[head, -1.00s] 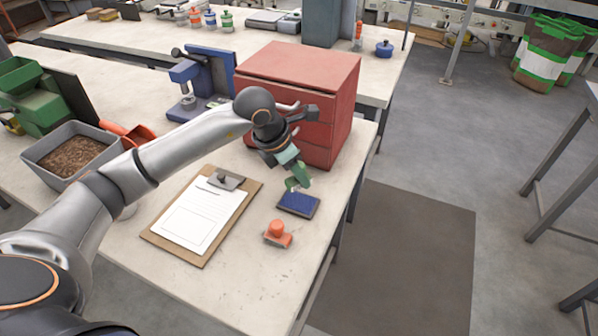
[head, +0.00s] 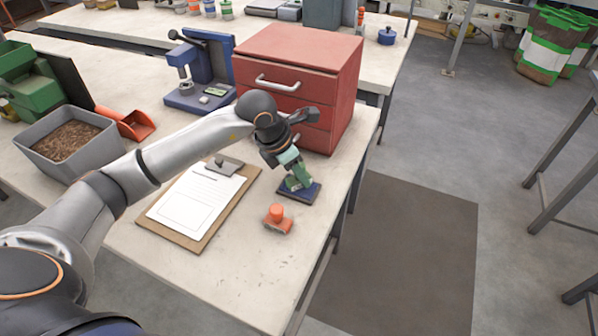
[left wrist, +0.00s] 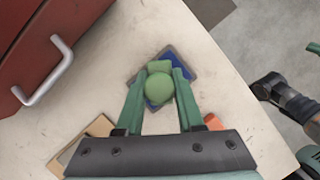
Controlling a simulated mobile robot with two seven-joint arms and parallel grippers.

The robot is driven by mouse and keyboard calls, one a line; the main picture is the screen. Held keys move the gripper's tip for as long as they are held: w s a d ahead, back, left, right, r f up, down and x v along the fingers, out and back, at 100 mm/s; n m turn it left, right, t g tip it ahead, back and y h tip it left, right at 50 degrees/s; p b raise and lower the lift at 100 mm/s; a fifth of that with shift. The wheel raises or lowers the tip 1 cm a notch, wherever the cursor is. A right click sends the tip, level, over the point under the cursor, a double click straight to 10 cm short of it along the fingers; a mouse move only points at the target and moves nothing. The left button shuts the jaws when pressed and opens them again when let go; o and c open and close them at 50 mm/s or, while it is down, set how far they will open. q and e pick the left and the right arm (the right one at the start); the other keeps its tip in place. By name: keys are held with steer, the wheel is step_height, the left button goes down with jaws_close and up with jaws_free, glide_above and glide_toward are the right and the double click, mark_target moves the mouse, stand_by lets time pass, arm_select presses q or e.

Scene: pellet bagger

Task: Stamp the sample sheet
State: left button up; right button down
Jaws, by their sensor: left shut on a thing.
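My left gripper (head: 293,172) is shut on a green stamp (head: 299,182), held upright over the dark blue ink pad (head: 312,193). In the left wrist view the stamp's round green knob (left wrist: 159,89) sits between the two fingers, with the blue pad (left wrist: 181,64) beneath it. The stamp's base is at or just above the pad; I cannot tell whether it touches. The sample sheet (head: 196,205) is white with printed lines and lies clipped on a brown clipboard (head: 190,243), left of the pad.
A red drawer cabinet (head: 300,50) stands close behind the gripper. A grey bin of pellets (head: 47,160) and a blue press (head: 215,72) are further left. The front bench surface (head: 235,285) is clear.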

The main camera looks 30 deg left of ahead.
arm_select(q)
steer(key=shift+s+f+b, duration=0.1)
steer(key=shift+f+b, duration=0.55)
steer(key=shift+f, duration=0.05)
arm_select(e)
steer(key=shift+f, duration=0.6)
stand_by(1.1)
arm_select(q)
steer(key=shift+r, duration=0.1)
